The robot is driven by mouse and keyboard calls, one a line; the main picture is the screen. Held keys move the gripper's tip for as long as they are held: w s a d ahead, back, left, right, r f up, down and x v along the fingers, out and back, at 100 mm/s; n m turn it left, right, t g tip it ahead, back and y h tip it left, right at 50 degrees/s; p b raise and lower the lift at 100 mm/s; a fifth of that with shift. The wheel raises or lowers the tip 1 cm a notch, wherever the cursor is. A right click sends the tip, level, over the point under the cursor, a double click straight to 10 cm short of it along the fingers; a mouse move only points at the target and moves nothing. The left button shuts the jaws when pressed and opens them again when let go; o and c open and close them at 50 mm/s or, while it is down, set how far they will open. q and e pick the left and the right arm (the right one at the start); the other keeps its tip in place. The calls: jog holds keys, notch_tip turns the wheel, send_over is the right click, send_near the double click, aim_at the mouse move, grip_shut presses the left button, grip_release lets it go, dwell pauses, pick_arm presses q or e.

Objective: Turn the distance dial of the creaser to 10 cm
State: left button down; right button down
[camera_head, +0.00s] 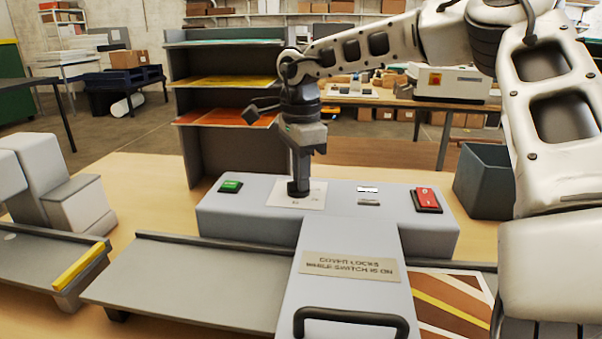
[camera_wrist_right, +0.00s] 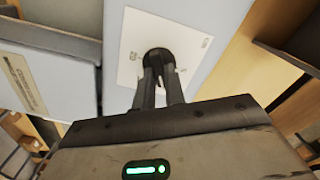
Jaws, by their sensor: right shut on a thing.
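The creaser is a light blue-grey machine (camera_head: 240,208) on the wooden table, with a white dial plate (camera_head: 313,198) on its top. My right gripper (camera_head: 298,184) comes down from above and is shut on the black distance dial (camera_head: 297,192) at the plate. In the right wrist view both fingers (camera_wrist_right: 158,85) close around the round black dial (camera_wrist_right: 157,57). The white plate (camera_wrist_right: 135,45) shows faint marks, too small to read. The dial's pointer and setting cannot be made out. My left gripper is not in view.
A green button (camera_head: 230,186) and a red switch (camera_head: 427,198) flank the dial. A cover with a black handle (camera_head: 351,316) and a label (camera_head: 350,266) extends toward me. A dark bin (camera_head: 484,182) stands at right, a shelf rack (camera_head: 222,147) behind.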

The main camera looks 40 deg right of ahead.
jog(key=c, duration=1.5)
grip_release()
jog(key=shift+o, duration=0.2)
jog(key=shift+r, duration=0.15)
notch_tip(320, 180, up, 16)
jog(key=shift+p, duration=0.3)
jog(key=shift+f, duration=0.2)
